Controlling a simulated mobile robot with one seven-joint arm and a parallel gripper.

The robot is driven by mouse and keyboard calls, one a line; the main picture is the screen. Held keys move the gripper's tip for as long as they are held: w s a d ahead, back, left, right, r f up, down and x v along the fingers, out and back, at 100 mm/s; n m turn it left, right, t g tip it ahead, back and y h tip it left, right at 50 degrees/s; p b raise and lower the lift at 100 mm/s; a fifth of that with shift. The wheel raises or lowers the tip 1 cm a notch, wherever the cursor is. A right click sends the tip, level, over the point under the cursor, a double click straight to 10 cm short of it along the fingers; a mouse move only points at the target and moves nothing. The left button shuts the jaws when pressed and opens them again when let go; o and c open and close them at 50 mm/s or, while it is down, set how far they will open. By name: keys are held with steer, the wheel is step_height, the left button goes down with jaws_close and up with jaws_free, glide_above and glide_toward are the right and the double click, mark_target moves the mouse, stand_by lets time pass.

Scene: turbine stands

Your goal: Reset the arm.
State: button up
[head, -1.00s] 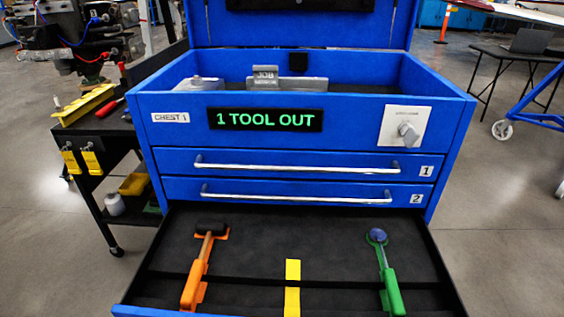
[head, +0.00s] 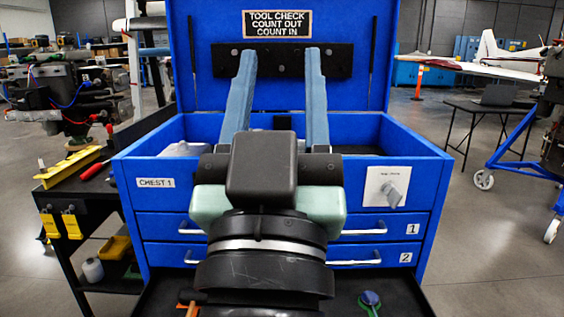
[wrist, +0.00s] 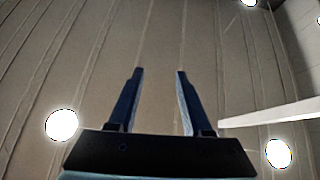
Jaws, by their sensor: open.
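My gripper (head: 279,62) stands raised in front of the blue tool chest (head: 153,228) in the head view. Its two blue-grey fingers point up and are spread apart with nothing between them. The wrist view also shows my gripper (wrist: 160,72) open and empty against the ceiling. My arm hides the middle of the chest, including its display panel and the centre of the drawers.
The bottom drawer (head: 400,295) is pulled out. A green-handled tool (head: 369,300) and part of an orange one (head: 190,306) show in it. A black cart (head: 62,198) stands at left. A table (head: 495,108) and blue stand (head: 512,150) are at right.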

steer(key=s+r+t+y, duration=0.1)
steer(key=s+r+t, duration=0.1)
steer(key=s+r, duration=0.35)
step_height(320, 180, up, 22)
steer(key=w+p, duration=0.1)
steer(key=p, duration=2.1)
stand_by(1.7)
